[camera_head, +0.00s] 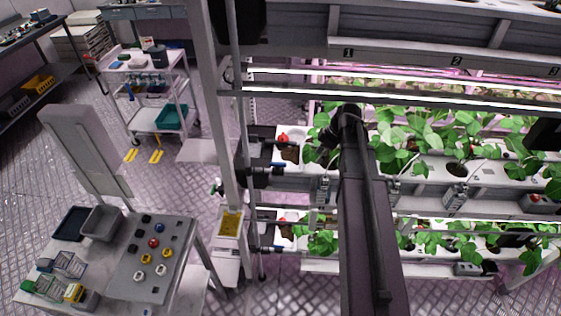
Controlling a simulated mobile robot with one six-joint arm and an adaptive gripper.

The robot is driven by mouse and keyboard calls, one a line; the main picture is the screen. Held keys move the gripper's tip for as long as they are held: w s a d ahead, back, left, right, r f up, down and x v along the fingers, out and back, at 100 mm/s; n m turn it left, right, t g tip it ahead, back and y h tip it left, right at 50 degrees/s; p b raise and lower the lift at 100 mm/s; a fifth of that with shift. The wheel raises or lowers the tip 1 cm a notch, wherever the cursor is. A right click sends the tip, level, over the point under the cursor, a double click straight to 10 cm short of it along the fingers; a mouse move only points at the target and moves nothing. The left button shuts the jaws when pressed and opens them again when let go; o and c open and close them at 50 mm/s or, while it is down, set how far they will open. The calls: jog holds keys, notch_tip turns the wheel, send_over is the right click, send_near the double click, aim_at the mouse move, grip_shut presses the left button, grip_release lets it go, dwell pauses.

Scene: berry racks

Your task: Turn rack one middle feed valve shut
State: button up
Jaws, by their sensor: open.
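Rack one fills the right half of the view, with a white post (215,120) at its left end. At the middle tier's left end, a dark pipe fitting (262,177) carries a small blue handle (279,165). A red round part (283,138) sits just above it. A similar blue handle (279,249) is at the lower tier. My dark arm rises through the middle of the view.
Leafy plants (460,135) fill the rack tiers. A table (180,300) with bins and a panel of coloured knobs (153,255) stands at the lower left. A white cart (145,70) stands behind it. The metal floor between them is partly open.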

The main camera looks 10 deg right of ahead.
send_over(280, 163)
jog(key=d, duration=0.2)
jog(key=shift+s+a, duration=0.2)
jog(key=shift+a+f+b, duration=0.1)
jog(key=shift+f+b, duration=0.45)
jog(key=shift+b+x, duration=1.75)
jog(key=shift+x, duration=0.15)
grip_shut()
